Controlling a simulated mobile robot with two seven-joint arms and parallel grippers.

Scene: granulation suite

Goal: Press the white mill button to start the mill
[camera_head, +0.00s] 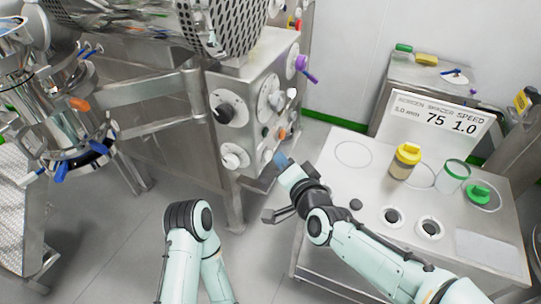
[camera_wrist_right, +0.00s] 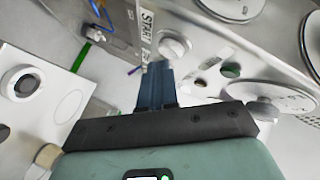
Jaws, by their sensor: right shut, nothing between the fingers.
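The white button (camera_wrist_right: 173,45) shows in the right wrist view on a metal panel, beside a label reading START (camera_wrist_right: 147,24). My right gripper (camera_wrist_right: 158,68) is shut and empty, with its blue fingertips just short of the button's lower edge in that picture. I cannot tell whether they touch it. In the head view my right gripper (camera_head: 280,159) is at the lower right edge of the steel machine cabinet (camera_head: 250,82). I cannot pick out the white button for sure there. My left arm is folded at the bottom, and its gripper is not in view.
The cabinet face carries a black knob (camera_head: 227,110) and several dials. A green button (camera_wrist_right: 231,70) is near the fingers. On the right, a steel table (camera_head: 338,180) holds a yellow-capped jar (camera_head: 403,163) and a green-rimmed cup (camera_head: 453,177). Grey floor is free below.

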